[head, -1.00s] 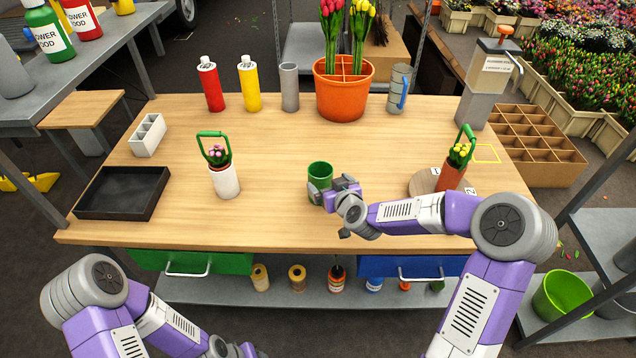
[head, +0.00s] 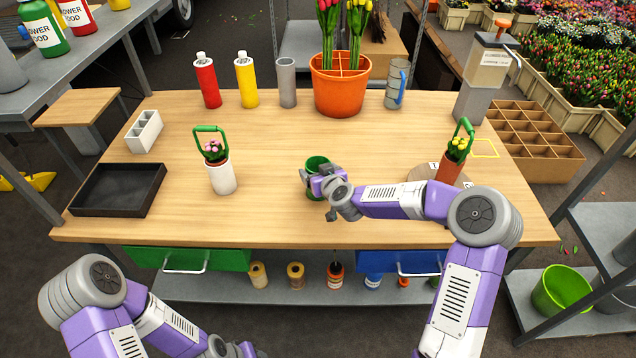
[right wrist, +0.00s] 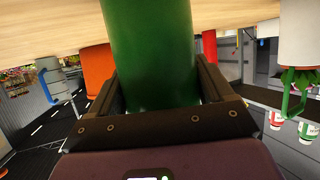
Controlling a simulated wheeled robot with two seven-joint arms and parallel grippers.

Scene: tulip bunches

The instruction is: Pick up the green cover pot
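The green cover pot (head: 316,162) stands on the wooden table near its front middle, its lower part hidden behind my right gripper in the head view. My right gripper (head: 318,183) reaches it from the right, level and low over the table. In the upside-down right wrist view, the green pot (right wrist: 150,55) fills the space between the two dark fingers (right wrist: 160,90), one on each side. Narrow light slits show beside the pot near the finger bases, and I see no clear squeeze.
A white pot (head: 222,178) with a green-handled bunch stands left. A terracotta pot (head: 450,172) with another is right, beyond my right forearm. A large orange pot (head: 339,92) and bottles stand behind. A black tray (head: 88,211) lies at left. Table between is clear.

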